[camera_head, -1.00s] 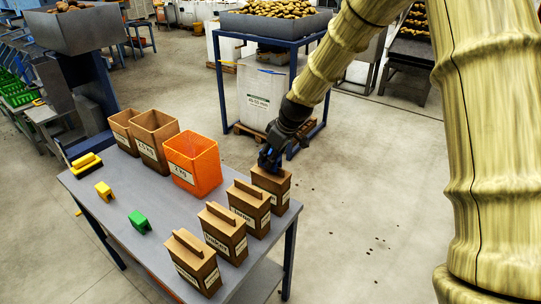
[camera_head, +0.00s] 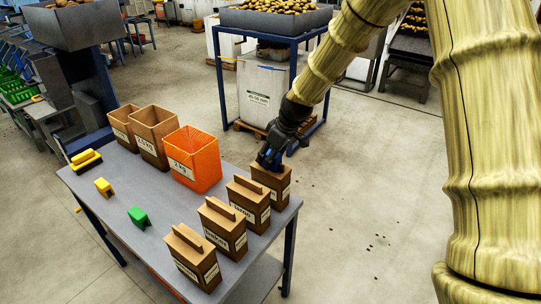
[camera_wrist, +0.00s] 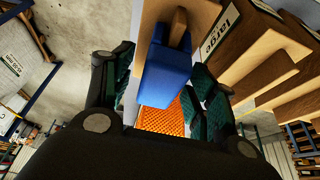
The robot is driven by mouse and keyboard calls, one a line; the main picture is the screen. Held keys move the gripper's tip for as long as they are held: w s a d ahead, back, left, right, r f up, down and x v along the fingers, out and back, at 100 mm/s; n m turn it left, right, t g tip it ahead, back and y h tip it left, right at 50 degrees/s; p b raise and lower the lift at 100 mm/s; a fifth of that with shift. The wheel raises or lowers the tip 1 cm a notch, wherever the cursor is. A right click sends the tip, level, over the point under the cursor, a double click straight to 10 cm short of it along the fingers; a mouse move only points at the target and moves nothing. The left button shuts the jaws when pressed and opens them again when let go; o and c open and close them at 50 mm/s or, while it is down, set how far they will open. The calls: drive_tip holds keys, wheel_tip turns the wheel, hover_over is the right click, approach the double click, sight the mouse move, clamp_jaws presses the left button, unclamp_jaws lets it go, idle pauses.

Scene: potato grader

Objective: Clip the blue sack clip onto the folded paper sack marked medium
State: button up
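Four folded brown paper sacks stand in a row along the right side of the table (camera_head: 113,188). My gripper (camera_head: 268,165) is at the farthest sack (camera_head: 271,190), whose label I cannot read. In the wrist view the blue sack clip (camera_wrist: 167,75) sits over that sack's folded top (camera_wrist: 180,28). My gripper's green-padded fingers (camera_wrist: 163,90) stand on either side of the clip, with narrow gaps showing, so they look open around it. The neighbouring sack (camera_wrist: 228,32) reads "large" in the wrist view. The nearer sacks (camera_head: 222,228) and (camera_head: 196,258) have labels too small to read surely.
A green clip (camera_head: 138,217) and a yellow clip (camera_head: 103,187) lie on the table's left part. A blue-framed stand (camera_head: 292,60) is behind.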

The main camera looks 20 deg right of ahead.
drive_tip(key=shift+r, duration=0.1)
drive_tip(key=v, duration=1.1)
drive_tip(key=shift+r, duration=0.35)
drive_tip(key=shift+s+d, duration=0.1)
drive_tip(key=shift+d, duration=0.05)
